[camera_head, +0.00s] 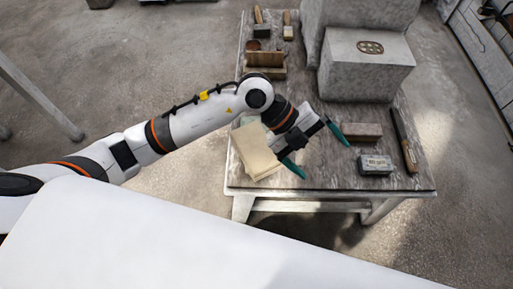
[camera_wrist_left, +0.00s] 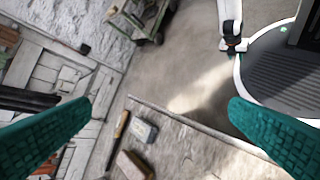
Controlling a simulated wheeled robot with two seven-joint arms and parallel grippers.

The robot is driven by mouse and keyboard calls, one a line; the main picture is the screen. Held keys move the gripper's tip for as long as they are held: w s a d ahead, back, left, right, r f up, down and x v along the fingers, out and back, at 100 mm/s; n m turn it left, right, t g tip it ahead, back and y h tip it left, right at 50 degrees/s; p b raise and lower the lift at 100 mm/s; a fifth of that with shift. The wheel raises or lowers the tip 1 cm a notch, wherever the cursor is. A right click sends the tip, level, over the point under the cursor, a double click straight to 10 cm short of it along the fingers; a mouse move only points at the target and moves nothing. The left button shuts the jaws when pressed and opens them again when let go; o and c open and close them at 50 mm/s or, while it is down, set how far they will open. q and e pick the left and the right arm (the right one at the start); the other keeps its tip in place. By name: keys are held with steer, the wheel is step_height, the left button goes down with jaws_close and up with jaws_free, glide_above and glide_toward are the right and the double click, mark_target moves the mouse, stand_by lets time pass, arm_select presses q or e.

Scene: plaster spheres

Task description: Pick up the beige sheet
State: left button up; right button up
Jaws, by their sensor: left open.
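The beige sheet (camera_head: 254,152) shows in the head view at the left front edge of the table, as a pale flat piece with some thickness. The gripper and wrist partly cover its right side. My left gripper (camera_head: 327,162) is open, its two teal fingers apart and nothing seen between them. It is just right of the sheet, above the table; whether it touches the sheet I cannot tell. In the left wrist view the open fingers (camera_wrist_left: 160,112) frame the table corner and floor, and the sheet does not show there.
The worn table (camera_head: 310,179) carries a grey labelled block (camera_head: 375,165), a reddish-brown block (camera_head: 362,132) and a long dark tool (camera_head: 403,140) on the right. A big plaster block (camera_head: 365,75) stands behind. Wooden pieces (camera_head: 265,62) lie at the back left.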

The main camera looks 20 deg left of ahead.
arm_select(q)
steer(key=w+a+f+n+y, duration=0.1)
steer(key=w+a+f+y, duration=0.15)
steer(key=a, duration=0.25)
steer(key=w+a+f+n+y, duration=0.1)
steer(key=a+f+y, duration=0.1)
steer(key=a+y, duration=0.2)
steer(key=n+t+y, duration=0.1)
steer(key=y, duration=0.3)
glide_above(257, 145)
step_height(257, 145, down, 6)
steer(key=shift+s+r, duration=0.1)
steer(key=shift+s, duration=0.05)
steer(key=shift+a+f, duration=0.1)
steer(key=shift+f, duration=3.05)
steer(key=shift+c, duration=0.2)
steer(key=c, duration=0.9)
